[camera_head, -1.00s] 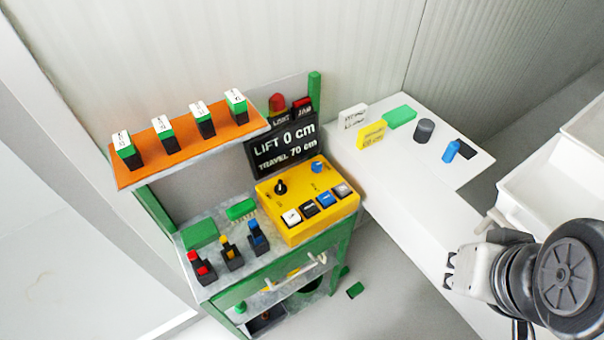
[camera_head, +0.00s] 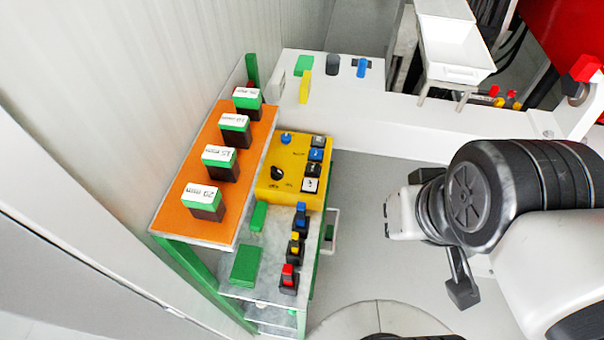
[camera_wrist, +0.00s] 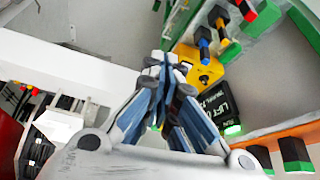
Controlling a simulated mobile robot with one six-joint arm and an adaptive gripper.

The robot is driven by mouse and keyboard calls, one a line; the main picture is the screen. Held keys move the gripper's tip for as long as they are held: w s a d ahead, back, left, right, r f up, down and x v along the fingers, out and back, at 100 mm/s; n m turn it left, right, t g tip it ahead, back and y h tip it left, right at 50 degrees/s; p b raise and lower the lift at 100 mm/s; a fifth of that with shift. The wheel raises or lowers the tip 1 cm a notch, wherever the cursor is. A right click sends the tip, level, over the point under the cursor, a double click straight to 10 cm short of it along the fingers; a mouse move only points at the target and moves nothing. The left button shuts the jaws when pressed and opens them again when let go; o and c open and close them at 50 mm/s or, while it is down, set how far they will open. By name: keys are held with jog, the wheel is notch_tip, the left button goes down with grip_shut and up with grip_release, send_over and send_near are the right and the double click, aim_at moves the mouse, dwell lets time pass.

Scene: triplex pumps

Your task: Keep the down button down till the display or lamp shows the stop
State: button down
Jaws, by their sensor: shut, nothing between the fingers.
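The yellow control box (camera_head: 291,190) sits on the bench in the head view, with a black knob, a blue knob and a row of black, blue and white push buttons (camera_head: 316,155). I cannot read which button is the down one. The black display (camera_wrist: 218,103) shows in the wrist view, partly readable as "LIFT", with a green glow by its lower edge; in the head view the display is hidden behind the orange shelf. My gripper (camera_wrist: 172,70) is shut and empty, covering part of the yellow box (camera_wrist: 203,68) in the wrist view. It is right of the box, apart from it.
The orange shelf (camera_head: 232,170) with several green-topped blocks stands left of the box. Red, yellow and blue switches (camera_head: 295,248) stand on the bench front. A white table (camera_head: 345,100) with small items is behind, with a white tray (camera_head: 455,55) beyond. The grey floor between is clear.

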jog(key=w+d+n+t+h, duration=0.15)
jog(key=w+d, duration=0.25)
jog(key=w, duration=0.5)
jog(key=n+t+y, duration=0.2)
jog(key=n+y, duration=0.4)
jog(key=n, duration=0.8)
send_over(311, 169)
notch_tip(311, 169, down, 12)
jog(key=shift+f, duration=0.15)
jog(key=shift+g+b, duration=0.25)
jog(key=shift+b, duration=0.05)
notch_tip(311, 169, down, 9)
jog(key=b, duration=0.8)
jog(key=shift+b, duration=0.35)
